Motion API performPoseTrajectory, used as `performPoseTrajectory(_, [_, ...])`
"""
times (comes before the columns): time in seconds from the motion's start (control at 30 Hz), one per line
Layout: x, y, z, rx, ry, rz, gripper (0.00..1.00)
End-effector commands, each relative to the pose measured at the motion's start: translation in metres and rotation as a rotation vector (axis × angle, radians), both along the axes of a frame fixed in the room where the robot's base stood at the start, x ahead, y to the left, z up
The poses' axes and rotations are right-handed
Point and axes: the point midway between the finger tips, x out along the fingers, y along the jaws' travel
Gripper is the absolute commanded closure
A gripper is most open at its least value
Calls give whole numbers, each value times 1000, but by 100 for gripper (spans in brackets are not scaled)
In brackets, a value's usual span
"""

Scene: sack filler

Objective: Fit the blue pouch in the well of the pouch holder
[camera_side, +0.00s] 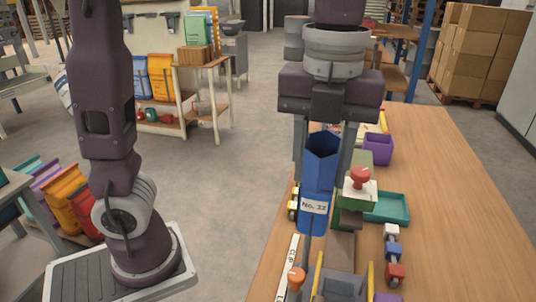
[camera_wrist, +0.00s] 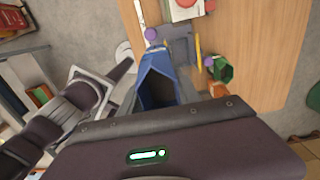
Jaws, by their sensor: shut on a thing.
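In the wrist view the holder (camera_wrist: 180,45) lies beyond the pouch. The inside of its well is not clear.
A green block with a red knob (camera_side: 358,178) stands right of the pouch. A teal tray (camera_side: 390,208), a purple box (camera_side: 378,150) and a blue, white and red item (camera_side: 393,255) lie further right. An orange knob (camera_side: 297,275) is left of the holder. The table's right side is clear.

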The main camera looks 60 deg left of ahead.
Motion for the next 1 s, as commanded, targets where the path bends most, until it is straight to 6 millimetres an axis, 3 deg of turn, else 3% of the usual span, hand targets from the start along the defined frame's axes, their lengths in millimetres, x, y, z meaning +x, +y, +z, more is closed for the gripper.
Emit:
performPoseTrajectory(0.3, [29,-66,-11,-15,8,-4,99])
performPoseTrajectory(0.73, [28,-64,-106,-12,9,0,99])
performPoseTrajectory(1.0, [28,-64,-131,-13,8,0,99])
